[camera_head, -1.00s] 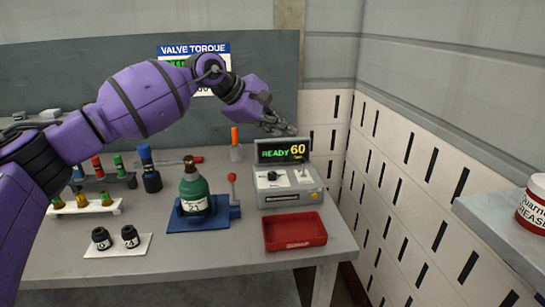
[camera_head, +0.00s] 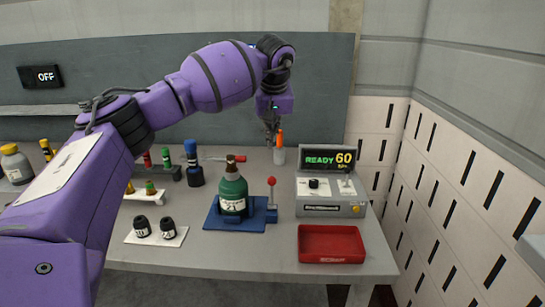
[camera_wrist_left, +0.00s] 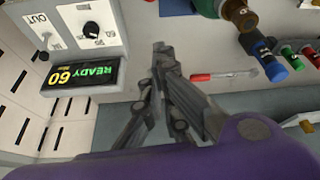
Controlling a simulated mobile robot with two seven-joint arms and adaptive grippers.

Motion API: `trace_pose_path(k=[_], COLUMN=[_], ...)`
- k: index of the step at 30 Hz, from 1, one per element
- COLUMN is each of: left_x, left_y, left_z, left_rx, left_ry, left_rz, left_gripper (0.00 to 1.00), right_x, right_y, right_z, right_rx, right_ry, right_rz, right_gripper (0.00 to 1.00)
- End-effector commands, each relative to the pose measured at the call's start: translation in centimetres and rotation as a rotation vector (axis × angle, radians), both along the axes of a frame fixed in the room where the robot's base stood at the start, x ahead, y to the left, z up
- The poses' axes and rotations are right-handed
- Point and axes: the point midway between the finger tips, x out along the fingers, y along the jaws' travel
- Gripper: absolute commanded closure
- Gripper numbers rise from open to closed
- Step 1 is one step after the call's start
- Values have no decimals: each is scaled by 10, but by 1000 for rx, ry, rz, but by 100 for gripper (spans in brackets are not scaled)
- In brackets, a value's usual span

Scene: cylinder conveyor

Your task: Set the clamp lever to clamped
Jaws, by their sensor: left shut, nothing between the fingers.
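The clamp lever (camera_head: 271,190) is a thin stem with a red ball knob, standing nearly upright at the right side of a blue clamp base (camera_head: 236,226). A green cylinder (camera_head: 233,190) with a white label stands upright in the base. My left gripper (camera_head: 271,140) points down behind and above the lever, apart from it, near an orange-topped holder. In the left wrist view its fingers (camera_wrist_left: 160,48) come together at the tips with nothing between them. The blue base shows at the top edge there; I cannot make out the lever. My right gripper is out of view.
Right of the clamp stand a grey control box (camera_head: 331,194) with a READY 60 display (camera_head: 328,159) and a red tray (camera_head: 331,244). The orange-topped holder (camera_head: 280,150), a red-handled screwdriver (camera_head: 228,158) and a blue-capped bottle (camera_head: 194,165) are behind. Two black parts (camera_head: 155,228) sit at front left.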

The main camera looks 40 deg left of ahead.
Motion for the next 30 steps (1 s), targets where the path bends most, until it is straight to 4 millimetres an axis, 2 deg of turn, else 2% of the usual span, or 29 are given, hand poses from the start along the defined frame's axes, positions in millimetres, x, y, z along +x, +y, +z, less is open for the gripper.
trace_pose_path(k=[5,16,18,23,30], left_x=[6,30,20,6,-1], left_y=[5,24,16,4,-2], left_z=[-21,-93,-86,-86,-92], left_rx=[-1,-2,0,1,0], left_ry=[4,2,-3,-5,-1], left_rz=[1,2,-4,-1,0], left_gripper=[100,100,100,100,100], right_x=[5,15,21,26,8], right_y=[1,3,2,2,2], right_z=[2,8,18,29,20], right_rx=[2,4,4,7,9], right_ry=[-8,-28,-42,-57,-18], right_rz=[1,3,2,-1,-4], right_gripper=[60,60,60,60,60])
